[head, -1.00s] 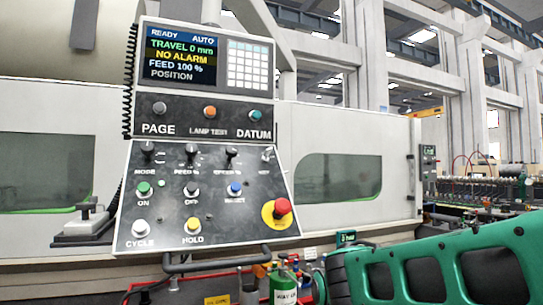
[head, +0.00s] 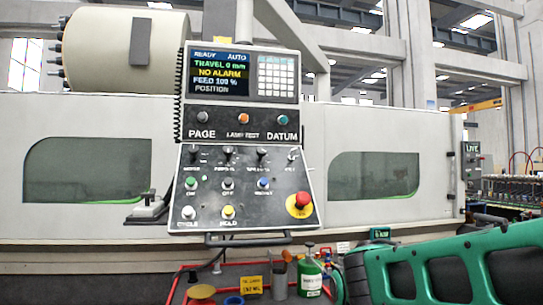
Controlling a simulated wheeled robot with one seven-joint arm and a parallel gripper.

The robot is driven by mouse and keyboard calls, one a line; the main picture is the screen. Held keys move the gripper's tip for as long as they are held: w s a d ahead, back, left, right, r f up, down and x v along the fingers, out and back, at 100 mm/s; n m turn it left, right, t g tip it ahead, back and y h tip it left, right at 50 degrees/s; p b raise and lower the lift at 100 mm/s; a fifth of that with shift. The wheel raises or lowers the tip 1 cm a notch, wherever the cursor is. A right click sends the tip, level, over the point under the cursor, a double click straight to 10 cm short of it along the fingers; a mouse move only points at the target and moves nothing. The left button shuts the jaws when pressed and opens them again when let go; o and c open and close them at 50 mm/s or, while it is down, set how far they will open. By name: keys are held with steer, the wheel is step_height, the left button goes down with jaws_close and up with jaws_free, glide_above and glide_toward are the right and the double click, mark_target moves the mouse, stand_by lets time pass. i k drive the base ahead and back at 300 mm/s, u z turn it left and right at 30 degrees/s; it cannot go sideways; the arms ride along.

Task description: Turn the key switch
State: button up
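The key switch (head: 293,157) is a small silver part at the upper right of the sloped control panel (head: 212,212), at the right end of the row of black knobs. A label sits just below it; it is too small to read clearly, and the key's angle cannot be told. The green arm (head: 450,270) at the lower right is mine. My gripper is out of view, so its state and its distance from the switch do not show.
A red emergency stop (head: 302,200) on a yellow base sits below the switch. A handle bar (head: 247,240) runs under the panel. A green bottle (head: 311,276) and red rails stand below. The screen (head: 219,72) reads "NO ALARM". The space before the panel looks clear.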

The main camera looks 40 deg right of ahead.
mark_target(293, 152)
steer(key=u, duration=0.35)
steer(key=i, duration=1.15)
steer(key=z, duration=0.7)
